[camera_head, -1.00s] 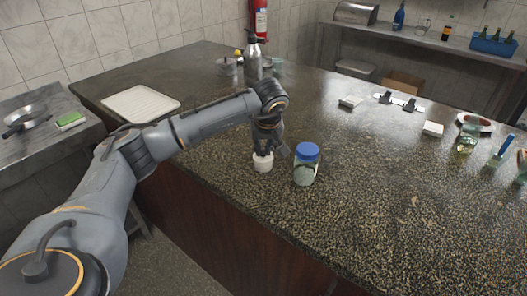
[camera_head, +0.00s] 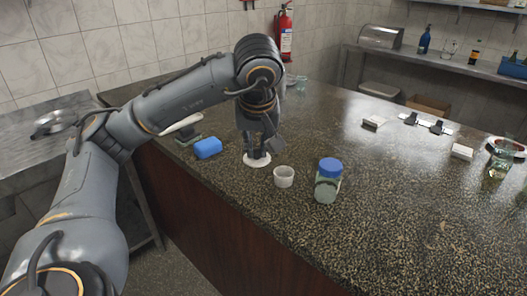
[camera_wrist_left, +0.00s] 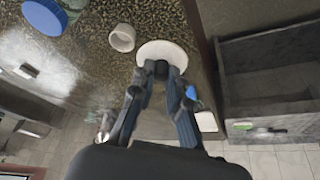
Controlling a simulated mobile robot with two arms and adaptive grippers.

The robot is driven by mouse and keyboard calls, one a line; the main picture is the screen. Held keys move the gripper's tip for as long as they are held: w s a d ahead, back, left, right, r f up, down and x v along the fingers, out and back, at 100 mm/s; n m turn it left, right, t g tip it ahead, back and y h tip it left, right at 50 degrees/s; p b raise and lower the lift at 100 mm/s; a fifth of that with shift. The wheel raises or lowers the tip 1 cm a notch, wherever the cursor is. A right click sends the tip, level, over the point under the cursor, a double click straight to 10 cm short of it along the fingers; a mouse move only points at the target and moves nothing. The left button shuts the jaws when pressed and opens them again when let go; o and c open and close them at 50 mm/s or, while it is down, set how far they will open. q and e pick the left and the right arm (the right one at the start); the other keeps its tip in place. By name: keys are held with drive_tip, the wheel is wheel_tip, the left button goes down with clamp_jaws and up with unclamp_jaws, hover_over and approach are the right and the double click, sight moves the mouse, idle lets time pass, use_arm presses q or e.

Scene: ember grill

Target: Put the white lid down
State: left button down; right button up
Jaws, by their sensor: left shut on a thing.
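The white lid (camera_head: 257,163) is a flat round disc with a dark knob. It is level with the counter top, left of an open white cup (camera_head: 284,177); I cannot tell whether it touches the counter. My left gripper (camera_head: 257,153) points down and is shut on the knob. In the left wrist view the lid (camera_wrist_left: 176,50) shows beyond the fingertips (camera_wrist_left: 161,70), with the cup (camera_wrist_left: 122,38) on its left, apart from it. My right gripper is in neither view.
A jar with a blue cap (camera_head: 328,183) stands right of the cup. A blue block (camera_head: 208,148) lies left of the lid. The counter's front edge (camera_head: 232,192) is close to the lid. The counter right of the jar is largely clear.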

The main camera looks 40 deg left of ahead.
use_arm(q)
drive_tip(key=shift+s+a+f, duration=0.25)
drive_tip(key=shift+f, duration=0.1)
drive_tip(key=shift+m, duration=0.3)
drive_tip(key=w+a+f, duration=0.3)
drive_tip(key=a, duration=0.1)
drive_tip(key=w+a+f, duration=0.3)
drive_tip(key=a+f, duration=0.1)
drive_tip(key=w+a+f, duration=0.3)
drive_tip(key=a+f, duration=0.1)
drive_tip(key=shift+w+b, duration=0.25)
drive_tip(key=shift+b, duration=0.05)
drive_tip(key=shift+w+a+f, duration=0.1)
drive_tip(key=shift+f, duration=0.2)
drive_tip(key=x, duration=0.2)
drive_tip(key=shift+f+p, duration=0.4)
drive_tip(key=shift+f, duration=0.65)
